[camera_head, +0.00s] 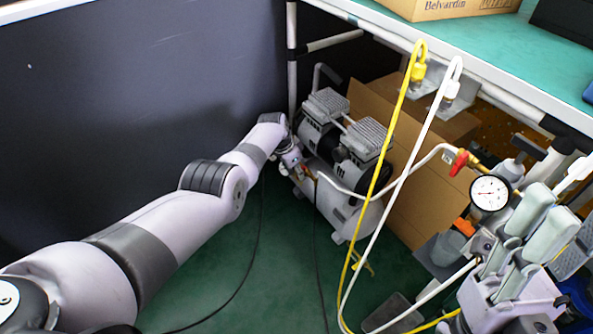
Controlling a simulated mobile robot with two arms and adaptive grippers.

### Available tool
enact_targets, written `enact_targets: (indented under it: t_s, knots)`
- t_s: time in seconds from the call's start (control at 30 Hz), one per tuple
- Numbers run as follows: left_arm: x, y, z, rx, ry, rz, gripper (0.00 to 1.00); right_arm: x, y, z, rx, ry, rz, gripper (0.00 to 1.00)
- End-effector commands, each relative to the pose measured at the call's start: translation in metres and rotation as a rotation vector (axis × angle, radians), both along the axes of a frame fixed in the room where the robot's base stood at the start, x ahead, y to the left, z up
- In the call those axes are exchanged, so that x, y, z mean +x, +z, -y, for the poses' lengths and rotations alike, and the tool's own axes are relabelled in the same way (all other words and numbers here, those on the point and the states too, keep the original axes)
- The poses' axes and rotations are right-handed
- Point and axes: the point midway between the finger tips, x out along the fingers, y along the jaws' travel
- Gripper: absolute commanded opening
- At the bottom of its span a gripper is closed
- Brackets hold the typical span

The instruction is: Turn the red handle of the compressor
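The compressor (346,150) stands on the green floor under the table, with two ribbed grey heads and a white tank. My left gripper (303,172) reaches its left side. It is small and partly lost against the compressor; whether its fingers are open or shut does not show. A small red-orange spot shows beside its fingers, too small to make out. A red handle (459,162) sits at the end of the white pipe from the compressor, near a round gauge. My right gripper (551,206) is at the lower right, pale fingers pointing up, apart from the red handle.
A table with a green top (480,45) overhangs the compressor. A yellow hose (385,180) and a white hose (405,165) hang in front of it. Cardboard (418,190) stands behind. A dark wall panel (130,100) is on the left. Green floor in front of the compressor is mostly clear.

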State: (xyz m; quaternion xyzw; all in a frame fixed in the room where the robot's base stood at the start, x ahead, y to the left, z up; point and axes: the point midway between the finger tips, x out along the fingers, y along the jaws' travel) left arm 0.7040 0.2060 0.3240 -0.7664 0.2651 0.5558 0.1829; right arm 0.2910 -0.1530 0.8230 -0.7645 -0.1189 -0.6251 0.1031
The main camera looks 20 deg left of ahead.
Motion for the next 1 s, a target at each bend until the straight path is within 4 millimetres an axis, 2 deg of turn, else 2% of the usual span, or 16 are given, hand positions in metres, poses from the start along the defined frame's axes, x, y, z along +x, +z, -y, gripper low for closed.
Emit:
enact_targets:
  t_s: [0.27,0.57,1.0]
  knots:
    - [0.001,0.006,-0.002,0.000,0.001,0.003,0.28,0.000,-0.001,0.000,0.001,-0.002,-0.007,0.40]
    - [-0.007,0.028,-0.006,0.001,0.000,0.004,0.28,0.000,-0.001,0.000,0.001,0.000,-0.004,0.40]
    - [-0.023,0.094,-0.021,0.001,0.001,0.003,0.28,0.000,-0.001,0.000,0.000,0.000,-0.004,0.40]
